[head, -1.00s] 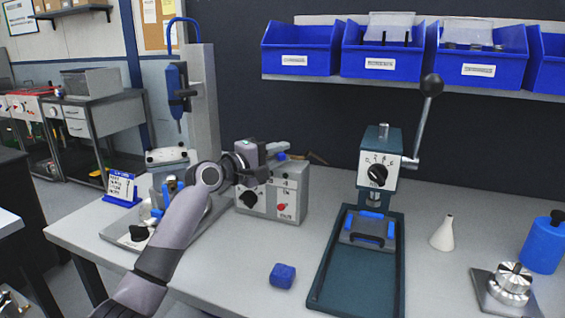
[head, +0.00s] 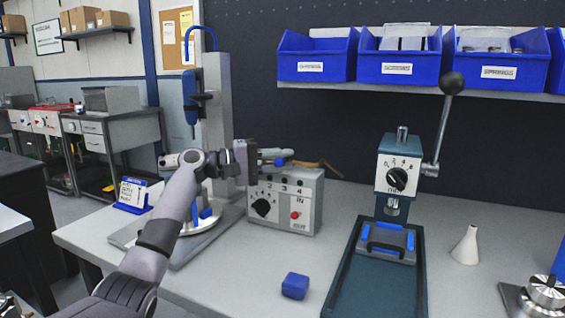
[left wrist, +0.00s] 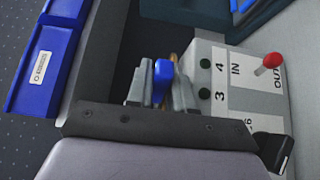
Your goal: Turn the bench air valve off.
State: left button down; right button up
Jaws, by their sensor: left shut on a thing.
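A small blue lever handle (head: 280,162), which looks like the air valve's, shows just above the back of a grey box in the head view. In the left wrist view the same blue handle (left wrist: 163,78) stands between my fingertips. My left gripper (head: 277,154) reaches in from the left, behind and above the box, and is shut on this handle; it also shows in the left wrist view (left wrist: 160,92). The valve body and the handle's lower end are hidden by the gripper and box. My right gripper is not in view.
A blue block (head: 295,286) lies in front. Blue bins (head: 316,68) hang above. The bench between box and press is clear.

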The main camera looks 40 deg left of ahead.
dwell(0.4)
pick_arm(q)
jog(key=c, duration=1.1)
grip_release()
jog(key=shift+b+v, duration=0.45)
jog(key=shift+v, duration=3.15)
